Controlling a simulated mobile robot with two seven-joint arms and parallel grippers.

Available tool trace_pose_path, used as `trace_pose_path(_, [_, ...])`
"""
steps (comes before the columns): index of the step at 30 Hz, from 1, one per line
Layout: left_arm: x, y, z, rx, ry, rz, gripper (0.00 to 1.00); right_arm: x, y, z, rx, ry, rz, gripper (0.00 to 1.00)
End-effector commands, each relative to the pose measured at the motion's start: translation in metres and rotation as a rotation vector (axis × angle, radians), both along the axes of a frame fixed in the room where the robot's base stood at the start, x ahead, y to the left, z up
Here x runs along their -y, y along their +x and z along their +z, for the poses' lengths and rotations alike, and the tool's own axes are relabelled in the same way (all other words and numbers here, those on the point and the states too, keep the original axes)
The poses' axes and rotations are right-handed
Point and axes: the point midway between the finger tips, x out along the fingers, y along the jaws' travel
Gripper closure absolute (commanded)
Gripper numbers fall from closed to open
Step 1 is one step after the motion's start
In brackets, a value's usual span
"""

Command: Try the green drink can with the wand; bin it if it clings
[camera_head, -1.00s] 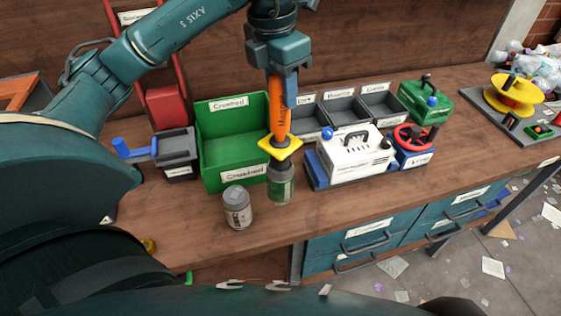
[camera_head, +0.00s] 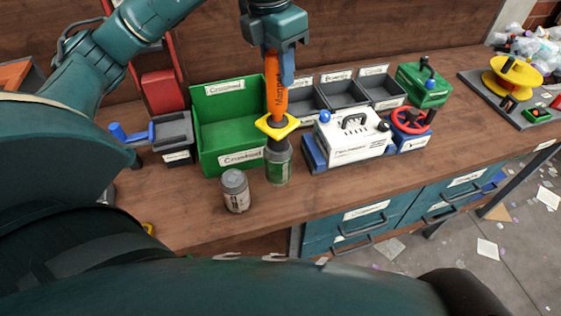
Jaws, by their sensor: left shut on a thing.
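The green drink can (camera_head: 279,171) stands near the front of the bench, upright. The wand (camera_head: 277,92) is orange with a yellow square guard and a dark tip. It points straight down and its tip is on the top of the can, seemingly touching. I cannot tell whether the can clings or is clear of the bench. My left gripper (camera_head: 279,60) is shut on the wand's upper end. A large green bin (camera_head: 216,146), its label seeming to read "Crushed", stands just left of and behind the can. My right gripper is not in view.
A grey can (camera_head: 235,190) stands close left of the green can. A white machine (camera_head: 352,137) stands to the right, with small grey trays (camera_head: 345,101) behind it. A grey box with a blue handle (camera_head: 174,138) is left of the bin. The bench front is mostly clear.

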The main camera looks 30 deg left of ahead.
Motion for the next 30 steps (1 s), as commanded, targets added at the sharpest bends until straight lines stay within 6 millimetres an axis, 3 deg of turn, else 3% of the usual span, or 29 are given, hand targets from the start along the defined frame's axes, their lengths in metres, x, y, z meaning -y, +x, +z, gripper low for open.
trace_pose_path(30, [0.0,0.0,0.084,0.004,0.0,0.0,0.94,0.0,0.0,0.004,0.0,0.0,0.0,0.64])
